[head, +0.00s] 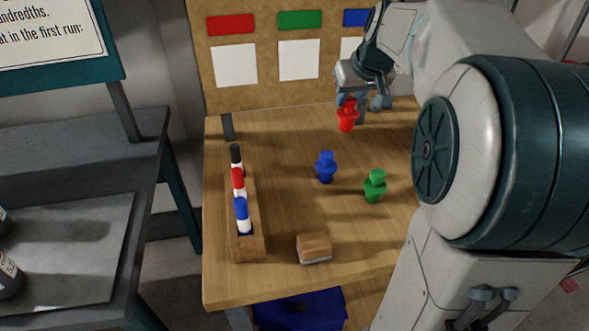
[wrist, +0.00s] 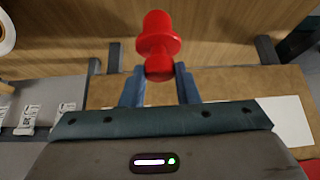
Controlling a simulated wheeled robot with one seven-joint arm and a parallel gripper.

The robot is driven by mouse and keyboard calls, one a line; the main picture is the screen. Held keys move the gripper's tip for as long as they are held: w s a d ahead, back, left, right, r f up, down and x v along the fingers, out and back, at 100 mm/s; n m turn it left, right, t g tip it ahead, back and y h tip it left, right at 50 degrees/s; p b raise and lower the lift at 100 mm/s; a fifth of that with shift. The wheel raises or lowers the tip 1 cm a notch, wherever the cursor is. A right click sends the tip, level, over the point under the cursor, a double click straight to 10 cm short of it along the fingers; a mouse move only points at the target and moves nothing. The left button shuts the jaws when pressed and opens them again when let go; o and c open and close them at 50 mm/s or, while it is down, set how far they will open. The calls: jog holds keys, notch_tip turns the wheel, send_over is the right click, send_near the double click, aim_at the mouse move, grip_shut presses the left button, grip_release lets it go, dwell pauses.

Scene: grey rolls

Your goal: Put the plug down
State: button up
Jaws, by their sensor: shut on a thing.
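A red plug (head: 347,117) is held in my gripper (head: 350,101) near the back of the wooden table (head: 290,130). The wrist view shows the red plug (wrist: 158,35) between the two blue fingers of my gripper (wrist: 160,72), which are shut on its narrow end. The plug seems to be above the table top, but its exact height is hard to tell. A blue plug (head: 326,167) and a green plug (head: 375,186) stand upright on the table, apart from my gripper and in front of it.
A wooden rack (head: 246,245) with black, red and blue-topped markers stands along the table's left side. A wood-backed eraser (head: 314,248) lies near the front edge. A backboard with red (head: 231,24), green (head: 300,19) and blue cards rises behind. Table between rack and plugs is clear.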

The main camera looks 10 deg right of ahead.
jog(key=shift+w+a+r, duration=0.15)
jog(key=shift+a, duration=0.15)
jog(key=w+a+f+b, duration=0.1)
jog(key=w+a+f, duration=0.1)
jog(key=a, duration=0.3)
jog(key=w+a+f+b, duration=0.1)
jog(key=w+a+f, duration=0.1)
jog(key=a+f, duration=0.2)
jog(key=shift+w+a+f, duration=0.25)
jog(key=shift+w+a, duration=0.05)
jog(key=shift+a, duration=0.4)
notch_tip(320, 180, down, 4)
jog(key=shift+f+b, duration=0.1)
jog(key=shift+b, duration=0.5)
jog(key=shift+c, duration=0.2)
jog(key=o, duration=0.9)
jog(key=shift+c, duration=0.2)
jog(key=p+v, duration=0.2)
jog(key=v, duration=1)
jog(key=shift+s+a, duration=0.15)
